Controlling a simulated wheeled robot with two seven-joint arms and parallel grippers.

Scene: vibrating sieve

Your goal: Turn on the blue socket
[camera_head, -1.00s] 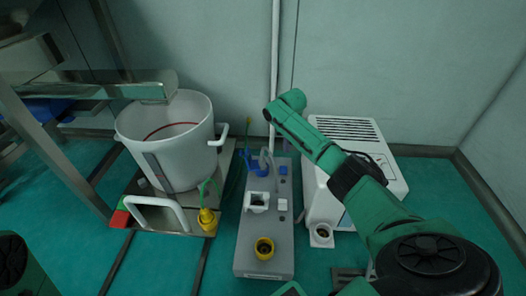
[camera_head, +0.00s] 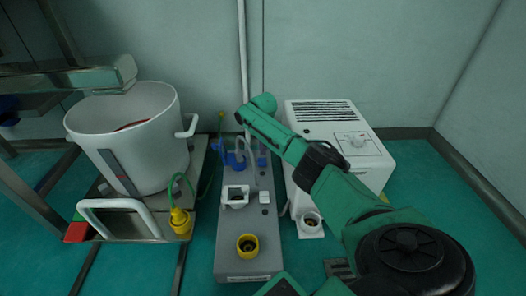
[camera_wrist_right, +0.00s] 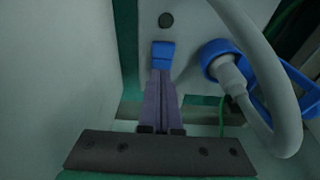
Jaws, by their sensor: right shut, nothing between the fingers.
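A grey power strip (camera_head: 244,228) lies on the floor with blue, white and yellow sockets along it. The blue socket (camera_wrist_right: 212,54) is at its far end, with a grey-white plug (camera_wrist_right: 230,75) and its cable in it. Beside this socket is a small blue switch (camera_wrist_right: 163,55), which also shows in the head view (camera_head: 262,160). My right gripper (camera_wrist_right: 162,74) is shut and empty. Its fingertips are at the near edge of the blue switch; I cannot tell whether they touch it. My left gripper is out of view.
A white pot (camera_head: 135,145) on a metal frame stands left of the strip. A yellow plug (camera_head: 180,222) hangs at the frame's front. A white vented box (camera_head: 350,140) stands right of the strip. The wall is close behind.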

